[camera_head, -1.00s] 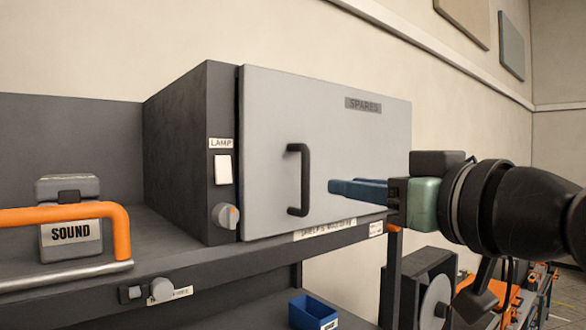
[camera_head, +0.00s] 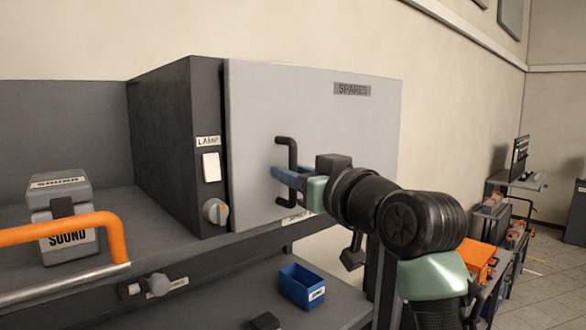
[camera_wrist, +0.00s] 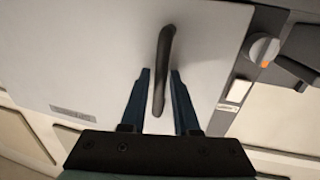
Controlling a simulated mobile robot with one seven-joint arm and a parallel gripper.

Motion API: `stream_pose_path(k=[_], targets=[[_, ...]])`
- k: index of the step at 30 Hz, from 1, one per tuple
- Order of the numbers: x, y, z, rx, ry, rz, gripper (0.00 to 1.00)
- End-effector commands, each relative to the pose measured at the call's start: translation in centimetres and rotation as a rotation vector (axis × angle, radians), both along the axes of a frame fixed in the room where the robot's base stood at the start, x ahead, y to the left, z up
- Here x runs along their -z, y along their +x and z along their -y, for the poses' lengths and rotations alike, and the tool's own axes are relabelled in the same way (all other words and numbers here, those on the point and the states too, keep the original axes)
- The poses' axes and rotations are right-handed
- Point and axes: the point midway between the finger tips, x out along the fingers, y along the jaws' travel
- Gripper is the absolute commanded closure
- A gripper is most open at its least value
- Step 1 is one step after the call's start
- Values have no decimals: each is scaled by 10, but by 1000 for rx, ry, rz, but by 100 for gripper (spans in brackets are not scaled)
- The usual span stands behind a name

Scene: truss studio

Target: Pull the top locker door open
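The locker door (camera_head: 310,110) is a light grey panel labelled SPARES on a dark cabinet. It stands slightly proud of the frame, with a dark gap along its left edge. Its black bar handle (camera_head: 292,160) is upright near the left side. My gripper (camera_head: 283,177) reaches the handle from the right, its blue fingers at the handle's lower half. In the wrist view the two fingers (camera_wrist: 160,85) are apart, with the handle (camera_wrist: 163,60) between them and visible space on at least one side.
Left of the door are a LAMP switch (camera_head: 211,166) and a knob (camera_head: 215,211). A SOUND case (camera_head: 66,220) and an orange rail (camera_head: 60,232) are at the left. A blue bin (camera_head: 301,287) is on the shelf below. The floor at right is partly open.

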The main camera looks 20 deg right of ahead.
Motion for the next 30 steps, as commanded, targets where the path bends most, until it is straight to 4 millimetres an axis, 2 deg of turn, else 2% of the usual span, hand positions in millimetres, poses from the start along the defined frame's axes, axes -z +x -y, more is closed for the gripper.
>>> stream_pose_path(k=[2, 7, 30], targets=[[0, 0, 0, 0, 0, 0, 70], [0, 0, 0, 0, 1, 0, 99], [0, 0, 0, 0, 1, 0, 100]])
